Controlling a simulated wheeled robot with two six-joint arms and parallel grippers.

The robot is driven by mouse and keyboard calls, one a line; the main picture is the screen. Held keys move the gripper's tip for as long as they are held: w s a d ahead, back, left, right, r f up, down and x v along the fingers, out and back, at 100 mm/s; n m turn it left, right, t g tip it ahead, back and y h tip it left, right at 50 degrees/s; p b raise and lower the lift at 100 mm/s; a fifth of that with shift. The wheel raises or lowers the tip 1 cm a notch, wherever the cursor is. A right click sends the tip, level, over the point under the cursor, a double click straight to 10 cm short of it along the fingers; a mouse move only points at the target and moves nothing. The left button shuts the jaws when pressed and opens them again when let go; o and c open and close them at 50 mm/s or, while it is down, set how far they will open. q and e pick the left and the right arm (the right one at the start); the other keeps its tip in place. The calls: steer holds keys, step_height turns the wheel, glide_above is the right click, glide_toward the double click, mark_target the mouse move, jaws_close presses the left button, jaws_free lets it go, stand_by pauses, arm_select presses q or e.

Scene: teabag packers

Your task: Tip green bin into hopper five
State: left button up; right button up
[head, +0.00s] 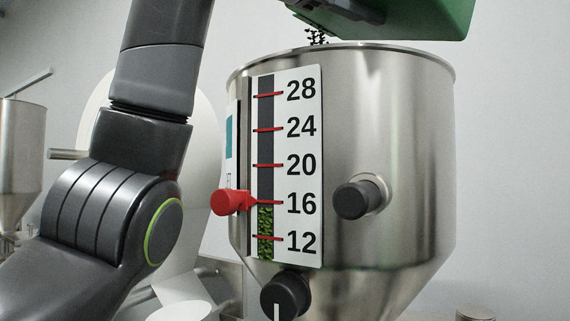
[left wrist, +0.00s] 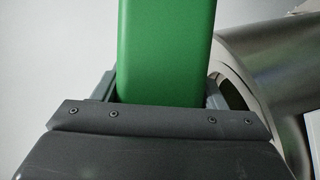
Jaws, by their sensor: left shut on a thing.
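The green bin (head: 440,16) is tilted above the steel hopper (head: 405,150) at the top of the head view, cut off by the frame edge. Dark bits (head: 318,36) fall from it toward the hopper's mouth. The hopper's gauge (head: 304,165) reads from 12 to 28, and green leaf fills its window to just under 16. In the left wrist view my left gripper (left wrist: 160,100) is shut on the green bin (left wrist: 165,50), with the hopper's rim to the right. My right gripper is in neither view.
A red knob (head: 226,202) sits by the gauge near 16. Black knobs (head: 358,198) stick out from the hopper's front. Another steel hopper (head: 20,150) stands at the far left.

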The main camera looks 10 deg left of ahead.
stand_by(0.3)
arm_select(q)
steer(key=shift+f+n+b, duration=0.3)
steer(key=shift+n+b, duration=0.1)
steer(key=shift+b, duration=0.35)
stand_by(0.9)
steer(key=shift+a+f+n+h+b, duration=0.1)
steer(key=shift+f+n+h+b, duration=0.35)
steer(key=shift+b, duration=0.3)
steer(key=shift+r, duration=0.1)
stand_by(0.6)
steer(key=shift+w+f+n+b, duration=0.1)
steer(key=shift+f+n+b, duration=0.15)
steer(key=shift+b, duration=0.25)
steer(key=shift+a+f, duration=0.1)
steer(key=shift+n+b, duration=0.3)
steer(key=shift+b, duration=0.05)
stand_by(0.7)
